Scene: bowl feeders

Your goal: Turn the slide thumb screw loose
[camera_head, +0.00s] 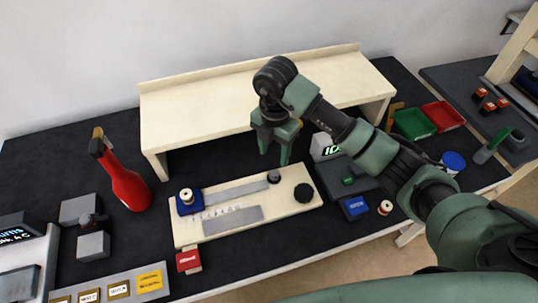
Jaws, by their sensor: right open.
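A cream board (247,234) lies on the dark bench top with grey metal strips (233,219) and a printed scale. A small dark knob (274,177) stands at the far end of one strip. A larger black knob (304,193) sits on the board's right part. A blue block (189,206) with a cream-topped knob (186,195) sits at its left end. I cannot tell which knob is the slide thumb screw. My right gripper (274,156) points down, open and empty, above and behind the small dark knob. My left gripper is out of view.
A cream shelf (210,106) stands close behind my right gripper. A red bottle (128,188) is left of the board, and a red block (188,261) is at its front edge. Green (414,124) and red (443,115) trays lie at the right.

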